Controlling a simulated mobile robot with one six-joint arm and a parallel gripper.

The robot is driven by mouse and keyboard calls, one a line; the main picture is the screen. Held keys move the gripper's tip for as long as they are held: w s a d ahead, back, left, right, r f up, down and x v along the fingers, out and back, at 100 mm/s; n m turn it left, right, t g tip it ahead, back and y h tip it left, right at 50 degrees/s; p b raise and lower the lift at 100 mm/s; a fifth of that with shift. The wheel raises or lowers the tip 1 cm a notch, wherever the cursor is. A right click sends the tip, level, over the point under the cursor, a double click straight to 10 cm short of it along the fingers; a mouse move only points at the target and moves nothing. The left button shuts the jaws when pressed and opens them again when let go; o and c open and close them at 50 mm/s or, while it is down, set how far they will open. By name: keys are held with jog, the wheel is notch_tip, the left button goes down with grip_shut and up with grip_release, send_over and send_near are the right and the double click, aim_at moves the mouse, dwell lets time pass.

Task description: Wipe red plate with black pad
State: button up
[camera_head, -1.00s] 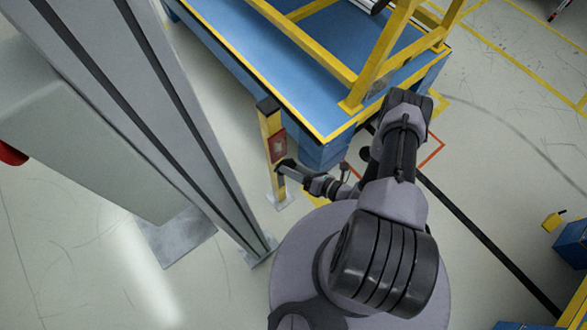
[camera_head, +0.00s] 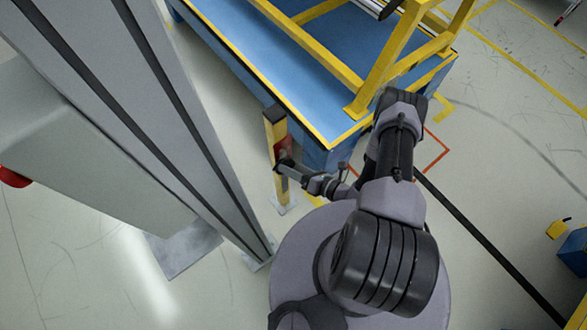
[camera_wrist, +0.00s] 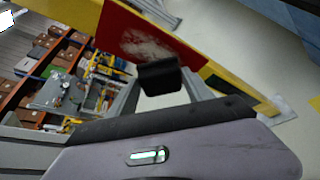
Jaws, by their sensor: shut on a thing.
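The red plate (camera_head: 281,146) is fixed upright on a yellow post (camera_head: 273,126) in the head view. In the wrist view the red plate (camera_wrist: 188,50) fills the top middle and carries a whitish smudge. My gripper (camera_head: 285,166) is at the plate's lower part in the head view and hides some of it. In the wrist view my gripper (camera_wrist: 161,84) is shut on the black pad (camera_wrist: 159,76). The pad overlaps the plate's lower edge, below the smudge. I cannot tell whether it touches the plate.
A blue bench (camera_head: 285,60) with a yellow frame (camera_head: 380,60) stands just behind the post. A tall grey column (camera_head: 165,120) rises to the left. Shelves with several bins (camera_wrist: 50,60) show at the left of the wrist view.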

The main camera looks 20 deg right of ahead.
aim_at(291, 158)
jog(key=shift+w+a, duration=0.2)
jog(key=shift+w, duration=0.45)
jog(key=d+b, duration=0.1)
jog(key=w+d, duration=0.1)
jog(key=d, duration=0.1)
jog(key=shift+d+f+b, duration=0.1)
jog(key=shift+d+b, duration=0.05)
jog(key=shift+b, duration=0.25)
jog(key=shift+d, duration=0.3)
notch_tip(291, 158, up, 2)
jog(key=shift+w+r+p, duration=0.1)
jog(key=shift+p, duration=0.55)
jog(key=a, duration=0.2)
jog(key=s+a, duration=0.1)
jog(key=a, duration=0.1)
jog(key=shift+s+p, duration=0.15)
jog(key=shift+p, duration=0.25)
jog(key=shift+r+p, duration=0.65)
jog(key=shift+r, duration=0.1)
jog(key=d, duration=0.1)
jog(key=w+d+b, duration=0.1)
jog(key=d, duration=0.1)
jog(key=shift+w+d+f+b, duration=0.1)
jog(key=shift+d+f+b, duration=0.05)
jog(key=shift+b, duration=0.15)
jog(key=shift+d, duration=0.35)
